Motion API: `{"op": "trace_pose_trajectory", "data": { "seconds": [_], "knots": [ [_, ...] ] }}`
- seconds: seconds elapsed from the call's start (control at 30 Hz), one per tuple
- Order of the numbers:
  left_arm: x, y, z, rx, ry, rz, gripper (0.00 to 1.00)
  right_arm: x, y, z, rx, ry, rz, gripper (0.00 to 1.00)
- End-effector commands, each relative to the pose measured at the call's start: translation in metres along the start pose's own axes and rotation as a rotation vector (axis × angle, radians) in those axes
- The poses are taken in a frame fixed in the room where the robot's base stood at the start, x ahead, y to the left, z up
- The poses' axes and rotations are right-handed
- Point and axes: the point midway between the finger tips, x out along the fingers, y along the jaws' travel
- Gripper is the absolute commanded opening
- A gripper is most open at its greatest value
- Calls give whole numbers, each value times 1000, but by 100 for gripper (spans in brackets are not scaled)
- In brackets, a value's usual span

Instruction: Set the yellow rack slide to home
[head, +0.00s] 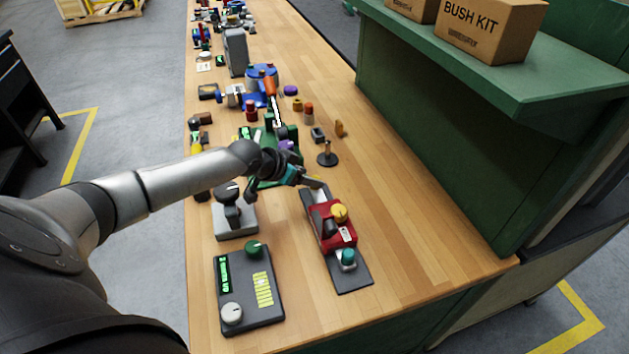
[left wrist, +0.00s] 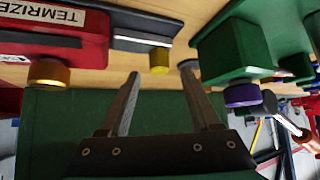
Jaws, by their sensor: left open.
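A red housing (head: 331,224) with a yellow-gold knob (head: 339,212) on top sits on a dark base plate (head: 352,276). A teal knob (head: 348,256) stands at the plate's near end. My left gripper (head: 322,184) is over the plate's far end, beside a small yellow part mostly hidden by it. In the left wrist view my gripper (left wrist: 160,85) is open and empty. A small yellow knob (left wrist: 159,60) shows beyond and between its fingertips, apart from them. The red housing (left wrist: 70,35) and its gold knob (left wrist: 48,72) are at the left. My right gripper is out of view.
A green block with a purple knob (left wrist: 241,95) is close on the right in the wrist view. A grey lever unit (head: 233,218) and a dark control box (head: 248,290) stand left of the plate. A green shelf (head: 470,60) bounds the bench at right; wood between is clear.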

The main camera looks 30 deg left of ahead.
Motion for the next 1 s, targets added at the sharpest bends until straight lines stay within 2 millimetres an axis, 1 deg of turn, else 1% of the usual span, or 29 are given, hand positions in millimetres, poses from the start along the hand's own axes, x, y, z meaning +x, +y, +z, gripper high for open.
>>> {"op": "trace_pose_trajectory", "data": {
  "seconds": [0.03,0.1,0.3,0.47,0.7,1.0],
  "knots": [
    [9,1,0,-4,2,1,64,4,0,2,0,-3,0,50],
    [17,1,0,-3,2,1,64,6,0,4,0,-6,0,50],
    [32,0,0,-1,2,1,64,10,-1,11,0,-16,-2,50],
    [36,0,0,0,1,1,64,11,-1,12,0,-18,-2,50],
    [36,0,0,0,1,1,63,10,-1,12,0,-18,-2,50],
    [36,0,0,0,0,0,29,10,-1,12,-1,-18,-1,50]
  ]
}}
